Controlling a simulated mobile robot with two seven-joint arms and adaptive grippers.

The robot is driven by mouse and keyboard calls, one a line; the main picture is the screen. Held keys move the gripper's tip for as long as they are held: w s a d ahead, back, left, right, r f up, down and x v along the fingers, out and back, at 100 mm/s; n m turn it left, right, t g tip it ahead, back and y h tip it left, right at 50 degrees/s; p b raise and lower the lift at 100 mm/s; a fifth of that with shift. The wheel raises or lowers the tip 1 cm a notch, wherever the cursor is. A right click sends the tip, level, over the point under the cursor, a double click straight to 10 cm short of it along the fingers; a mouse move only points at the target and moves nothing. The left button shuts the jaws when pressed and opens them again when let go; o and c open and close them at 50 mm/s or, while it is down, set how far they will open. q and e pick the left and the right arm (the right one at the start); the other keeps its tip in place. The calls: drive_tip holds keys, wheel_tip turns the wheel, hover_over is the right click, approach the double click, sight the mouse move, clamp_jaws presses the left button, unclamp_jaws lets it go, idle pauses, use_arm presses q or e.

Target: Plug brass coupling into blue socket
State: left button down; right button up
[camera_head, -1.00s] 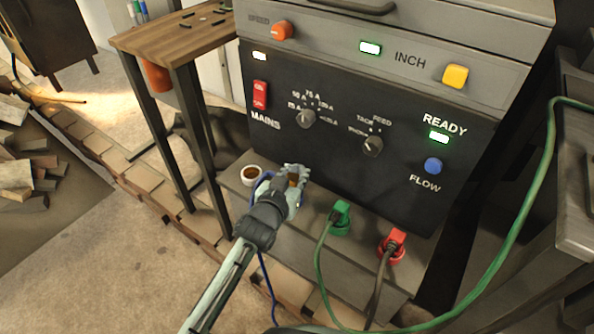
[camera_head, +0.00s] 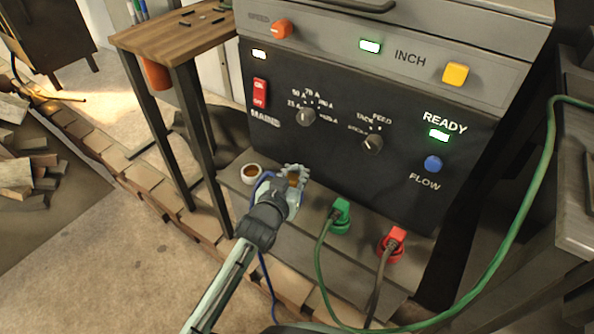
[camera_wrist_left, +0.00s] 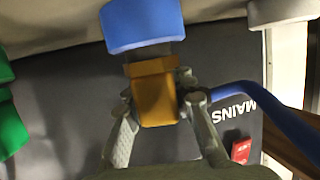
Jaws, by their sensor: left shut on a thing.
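My left gripper (camera_head: 293,178) is over the front shelf of the machine, shut on the brass coupling (camera_wrist_left: 155,92). The coupling shows as a small brown patch between the fingers in the head view. In the left wrist view a blue hose (camera_wrist_left: 262,100) runs off to the right of the gripper. The blue socket (camera_wrist_left: 142,25) is at the top of that view, in line with the coupling. A dark grey section lies between the blue ring and the brass body. I cannot tell how far the coupling is in. The gripper hides the socket in the head view.
A green plug (camera_head: 340,214) and a red plug (camera_head: 396,241) stand in sockets to the right on the shelf. The dark control panel (camera_head: 330,150) rises behind. A green hose (camera_head: 497,262) loops at the right.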

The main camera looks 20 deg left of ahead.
sight(292, 181)
use_arm(q)
drive_tip(key=shift+f, duration=0.2)
drive_tip(key=c, duration=1.6)
unclamp_jaws()
drive_tip(key=shift+o, duration=0.2)
drive_tip(key=shift+p+v, duration=0.85)
drive_tip(key=shift+v, duration=0.7)
drive_tip(key=shift+s, duration=0.3)
drive_tip(key=v, duration=0.7)
drive_tip(key=shift+s+r, duration=0.2)
